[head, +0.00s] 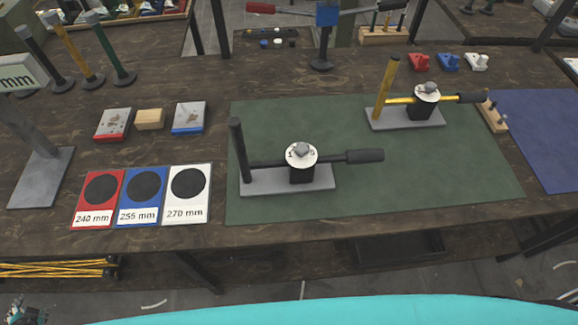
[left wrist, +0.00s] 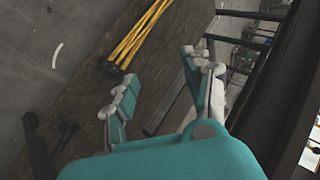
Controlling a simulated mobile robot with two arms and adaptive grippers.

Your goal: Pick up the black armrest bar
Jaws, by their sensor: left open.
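A black bar (head: 44,57) with a round foot stands tilted in the picture at the upper left of the table, beside a yellow bar (head: 75,48) and a green bar (head: 106,49) of the same kind. My left gripper (head: 24,311) shows only in part at the bottom left corner of the head view, low in front of the table and far from the black bar. In the left wrist view my left gripper (left wrist: 163,88) is open, with nothing between its fingers. My right gripper is not in view.
A green mat (head: 400,180) carries a black-handled press (head: 302,172) and a yellow-handled press (head: 423,102). Red, blue and white length cards (head: 143,213) lie at the front left. A grey stand (head: 40,180) is at the left edge. Yellow rods (head: 60,268) lie below the tabletop.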

